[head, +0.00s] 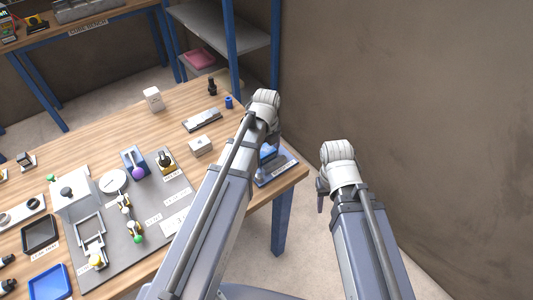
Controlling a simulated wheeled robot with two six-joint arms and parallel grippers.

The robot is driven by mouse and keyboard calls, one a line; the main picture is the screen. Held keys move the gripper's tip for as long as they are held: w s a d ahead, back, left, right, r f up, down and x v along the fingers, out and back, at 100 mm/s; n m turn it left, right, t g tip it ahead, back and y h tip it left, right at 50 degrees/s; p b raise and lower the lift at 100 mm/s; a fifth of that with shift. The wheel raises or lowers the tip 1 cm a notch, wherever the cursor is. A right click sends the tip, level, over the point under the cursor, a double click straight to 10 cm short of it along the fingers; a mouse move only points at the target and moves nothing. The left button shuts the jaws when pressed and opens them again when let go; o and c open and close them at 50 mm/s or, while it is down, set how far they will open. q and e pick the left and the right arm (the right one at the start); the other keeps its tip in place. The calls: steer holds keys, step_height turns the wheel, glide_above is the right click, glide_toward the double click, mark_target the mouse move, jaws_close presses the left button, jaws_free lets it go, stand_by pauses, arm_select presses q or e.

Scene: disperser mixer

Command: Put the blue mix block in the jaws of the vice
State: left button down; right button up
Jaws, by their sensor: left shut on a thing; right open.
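My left gripper (271,136) points down over the vice (275,167) at the right end of the wooden table. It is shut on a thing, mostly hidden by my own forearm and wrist. A patch of blue (268,151) shows just under the gripper; it fits the blue mix block, but I cannot clearly separate it from the blue vice. I cannot tell whether it is between the jaws or above them. My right gripper (321,196) is open and empty, out past the table's right edge, clear of the vice.
A grey mat (150,215) with labelled stations lies left of my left arm. A white block (200,145), a grey metal piece (202,120), a small blue cylinder (229,102) and a dark bottle (212,87) stand behind. The wall (430,120) is on the right.

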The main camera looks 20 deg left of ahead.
mark_target(266, 152)
arm_select(q)
jaws_free()
step_height(266, 152, up, 12)
steer(key=p, duration=1.3)
steer(key=s+d+n, duration=0.5)
steer(key=s+n, duration=0.2)
steer(key=n, duration=0.4)
steer(key=s+d+n+y, duration=0.1)
steer(key=s+d+n, duration=0.4)
steer(key=n, duration=0.5)
steer(key=shift+s+d+r+n, duration=0.15)
steer(key=shift+s+d+n, duration=0.2)
steer(key=shift+s, duration=0.8)
steer(key=shift+a, duration=0.1)
